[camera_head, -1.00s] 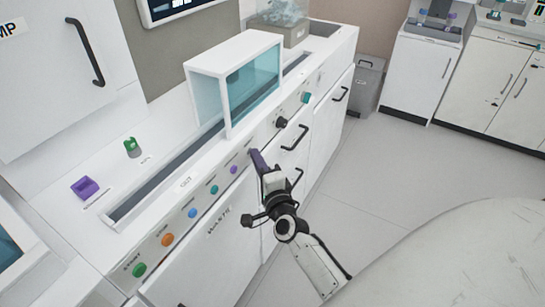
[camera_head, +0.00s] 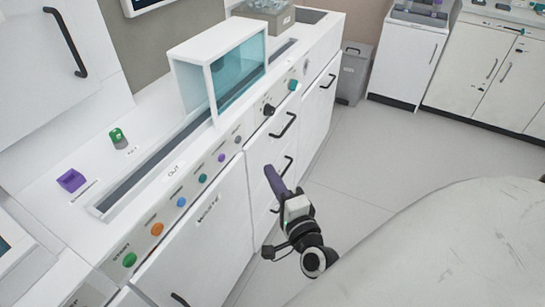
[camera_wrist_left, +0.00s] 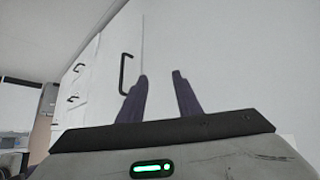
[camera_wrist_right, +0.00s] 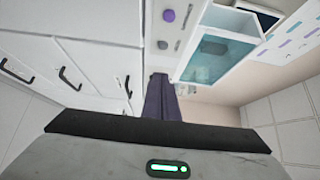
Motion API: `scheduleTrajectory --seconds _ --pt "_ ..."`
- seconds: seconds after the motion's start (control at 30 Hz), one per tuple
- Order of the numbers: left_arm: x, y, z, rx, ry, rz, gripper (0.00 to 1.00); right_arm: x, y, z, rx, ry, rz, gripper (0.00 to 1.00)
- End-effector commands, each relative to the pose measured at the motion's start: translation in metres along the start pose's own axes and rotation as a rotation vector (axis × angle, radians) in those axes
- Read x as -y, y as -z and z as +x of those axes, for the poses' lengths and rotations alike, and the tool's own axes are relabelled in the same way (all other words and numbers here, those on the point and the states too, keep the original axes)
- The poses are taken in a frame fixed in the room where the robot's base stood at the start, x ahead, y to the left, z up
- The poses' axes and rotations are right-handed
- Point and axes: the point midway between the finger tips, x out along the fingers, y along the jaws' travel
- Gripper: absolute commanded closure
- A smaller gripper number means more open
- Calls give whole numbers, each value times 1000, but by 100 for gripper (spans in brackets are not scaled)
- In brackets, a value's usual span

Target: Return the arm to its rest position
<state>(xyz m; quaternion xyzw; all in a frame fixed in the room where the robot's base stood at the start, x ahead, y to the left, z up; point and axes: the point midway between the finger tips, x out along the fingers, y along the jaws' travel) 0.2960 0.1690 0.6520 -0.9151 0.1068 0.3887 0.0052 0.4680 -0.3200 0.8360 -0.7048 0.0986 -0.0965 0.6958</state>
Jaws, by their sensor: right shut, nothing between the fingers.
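My right gripper (camera_head: 272,178) is in front of the white cabinet doors in the head view, its purple fingers pointing up and left, apart from the counter. In the right wrist view its fingers (camera_wrist_right: 160,80) are together with nothing between them. My left gripper does not show in the head view. In the left wrist view its two purple fingers (camera_wrist_left: 162,84) stand apart with an empty gap, facing a plain pale surface with black handles to the left.
The counter carries a row of coloured buttons (camera_head: 181,202), a glass-sided box (camera_head: 238,84) over a slot, a purple holder (camera_head: 71,181) and a green one (camera_head: 118,138). A grey bin (camera_head: 353,72) stands at the far end. The floor (camera_head: 375,150) to the right is open.

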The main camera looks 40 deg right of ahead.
Motion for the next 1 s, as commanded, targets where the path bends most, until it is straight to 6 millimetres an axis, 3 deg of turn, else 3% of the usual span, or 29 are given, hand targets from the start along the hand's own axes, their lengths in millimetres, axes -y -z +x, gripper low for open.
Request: scheduleTrajectory --seconds 0.57,0.67,0.77,0.83,1.0 --pt "0 -1 0 1 0 0 69 0 0 0 0 0 -2 100" --pt "0 -1 0 1 0 0 69 -6 -8 -4 34 -18 -58 100" --pt "0 -1 0 1 0 -1 69 -27 -35 -20 156 -75 -258 100" --pt "0 -1 0 1 0 -1 69 -52 -61 -43 289 -127 -475 100" --pt "0 -1 0 1 0 -1 69 -122 -101 -120 649 -219 -1028 100"
